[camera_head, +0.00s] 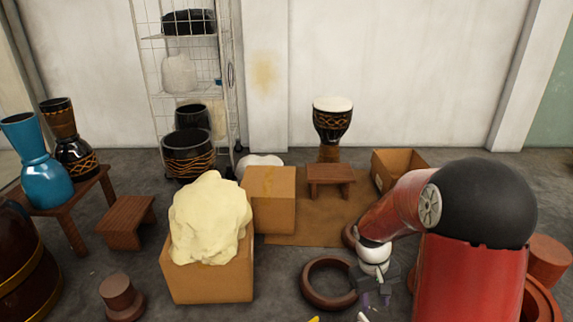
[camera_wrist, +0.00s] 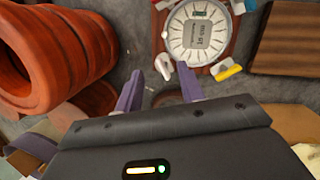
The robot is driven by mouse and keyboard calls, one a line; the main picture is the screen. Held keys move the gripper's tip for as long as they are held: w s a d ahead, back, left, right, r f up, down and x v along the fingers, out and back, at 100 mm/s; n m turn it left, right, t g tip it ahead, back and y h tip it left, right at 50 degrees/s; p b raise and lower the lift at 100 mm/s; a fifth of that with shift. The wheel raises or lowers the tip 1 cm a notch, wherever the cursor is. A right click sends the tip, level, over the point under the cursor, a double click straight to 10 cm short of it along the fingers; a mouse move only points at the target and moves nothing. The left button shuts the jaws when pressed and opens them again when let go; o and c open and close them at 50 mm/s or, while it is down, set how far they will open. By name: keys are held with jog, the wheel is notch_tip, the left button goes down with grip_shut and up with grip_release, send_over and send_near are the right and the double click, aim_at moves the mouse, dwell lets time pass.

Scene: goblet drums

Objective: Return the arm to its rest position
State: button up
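My arm, red with a black joint, reaches in from the right in the head view and bends down to my gripper (camera_head: 375,298), low over the floor. In the wrist view my gripper (camera_wrist: 160,86) shows two purple fingers standing apart with nothing between them. Beyond the fingertips are a round dial with a white face (camera_wrist: 198,34), a small white piece (camera_wrist: 164,67) and a yellow piece (camera_wrist: 228,70). The fingers look apart from them, though the exact distance is unclear.
A brown ring (camera_head: 329,283) lies left of my gripper. A box (camera_head: 208,283) bears a cream lump (camera_head: 210,218). A goblet drum (camera_head: 331,124) stands on a small bench (camera_head: 331,181). An open carton (camera_head: 398,163) is behind my arm. Stacked reddish rings (camera_wrist: 45,55) are close by.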

jog(key=s+a+r+m+t+y+p, duration=0.1)
jog(key=s+a+r+t, duration=0.2)
jog(key=s+r, duration=0.5)
jog(key=s+a+r+m+t+p, duration=0.1)
jog(key=s+a+r+t, duration=0.2)
jog(key=s+r, duration=0.5)
notch_tip(320, 180, up, 8)
jog(key=shift+a+f+m+t+y, duration=0.2)
jog(key=shift+a+m+t+y, duration=0.15)
jog(key=shift+t, duration=0.45)
jog(key=shift+d, duration=0.15)
jog(key=shift+c, duration=0.6)
